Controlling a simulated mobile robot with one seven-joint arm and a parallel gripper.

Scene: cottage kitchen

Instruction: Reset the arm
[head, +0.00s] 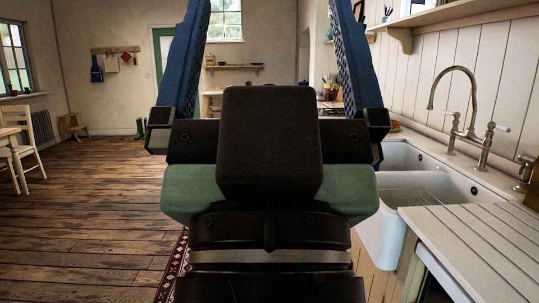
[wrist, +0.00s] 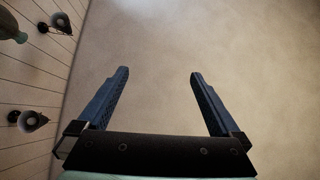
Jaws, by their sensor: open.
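My gripper (head: 268,20) fills the middle of the head view, with its two blue ridged fingers wide apart and pointing up and away. In the wrist view my gripper (wrist: 160,72) also shows both blue fingers apart with nothing between them. No object is held.
A white sink (head: 430,185) with a curved metal faucet (head: 455,95) and a ribbed worktop (head: 480,240) lie close on the right. A shelf (head: 430,18) is above. The wooden floor (head: 90,220) is open on the left, with a chair (head: 28,135) further off.

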